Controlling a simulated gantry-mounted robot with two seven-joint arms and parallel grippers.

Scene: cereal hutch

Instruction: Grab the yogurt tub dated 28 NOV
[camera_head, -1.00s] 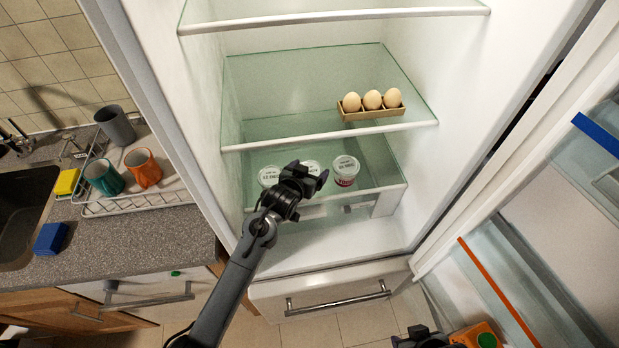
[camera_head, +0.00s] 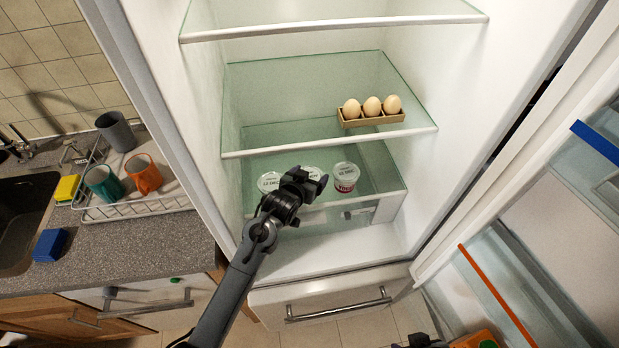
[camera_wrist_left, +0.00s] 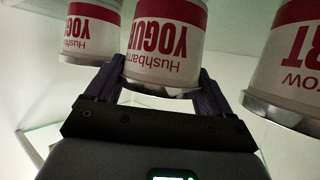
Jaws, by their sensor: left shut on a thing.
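Three white yogurt tubs with red lettering stand in a row on the lower glass shelf of the fridge. In the head view, the left tub (camera_head: 270,181) and the right tub (camera_head: 345,177) show lids with small dates that seem to end in DEC. The middle tub (camera_head: 311,172) is mostly hidden behind my left gripper (camera_head: 308,184), and I cannot read its date. In the left wrist view, my left gripper (camera_wrist_left: 160,84) is shut on the middle tub (camera_wrist_left: 165,45), with a finger on each side. Only a bit of my right gripper (camera_head: 420,341) shows at the bottom edge.
Three eggs in a carton (camera_head: 372,121) sit on the shelf above. The neighbouring tubs (camera_wrist_left: 90,32) and (camera_wrist_left: 290,60) stand close on both sides. The open fridge door (camera_head: 540,230) is at the right. A dish rack (camera_head: 135,205) stands on the counter at left.

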